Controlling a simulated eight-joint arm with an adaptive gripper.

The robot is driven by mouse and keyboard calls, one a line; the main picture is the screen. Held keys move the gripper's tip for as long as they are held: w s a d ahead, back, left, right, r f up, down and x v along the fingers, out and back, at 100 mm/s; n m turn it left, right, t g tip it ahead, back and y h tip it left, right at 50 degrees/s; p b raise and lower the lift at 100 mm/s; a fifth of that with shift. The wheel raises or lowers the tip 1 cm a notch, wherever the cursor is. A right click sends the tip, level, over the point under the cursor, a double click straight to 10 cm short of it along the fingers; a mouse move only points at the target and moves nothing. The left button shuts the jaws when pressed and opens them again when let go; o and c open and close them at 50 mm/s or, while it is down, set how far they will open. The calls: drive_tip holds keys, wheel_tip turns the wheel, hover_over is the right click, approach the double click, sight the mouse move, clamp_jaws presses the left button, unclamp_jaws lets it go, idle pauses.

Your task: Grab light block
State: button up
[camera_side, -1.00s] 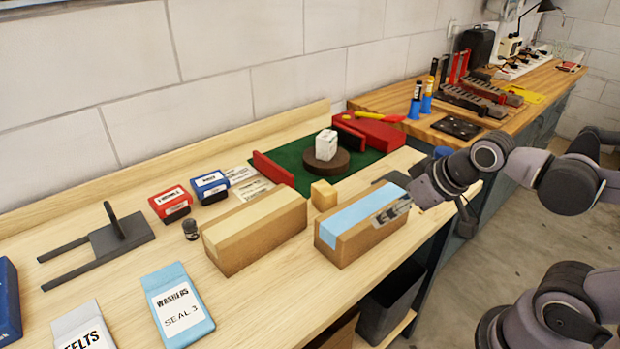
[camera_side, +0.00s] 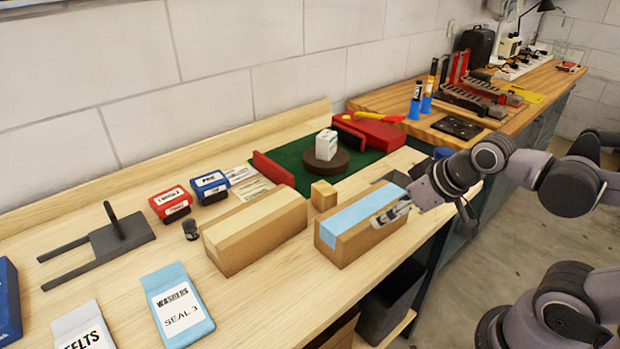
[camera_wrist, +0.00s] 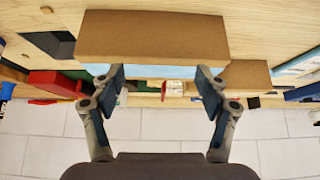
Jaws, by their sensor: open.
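Two things could be the light block, and I cannot tell which one is meant. A small pale wooden cube (camera_side: 324,195) sits on the bench between two cartons. A white block with print (camera_side: 326,145) stands on a round dark brown disc (camera_side: 327,163) on the green mat. My gripper (camera_side: 390,213) is at the right end of the blue-taped carton (camera_side: 360,225), apart from both blocks. In the wrist view my gripper (camera_wrist: 159,80) is open, its fingers spread in front of the blue-taped carton (camera_wrist: 152,38). I cannot make out either block clearly there.
A tan-taped carton (camera_side: 255,231) lies left of the cube. A red plate (camera_side: 273,168) and a red case (camera_side: 375,130) flank the green mat. Red (camera_side: 171,203) and blue (camera_side: 210,187) small boxes stand left.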

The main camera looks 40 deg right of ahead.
drive_tip(key=shift+o, duration=0.8)
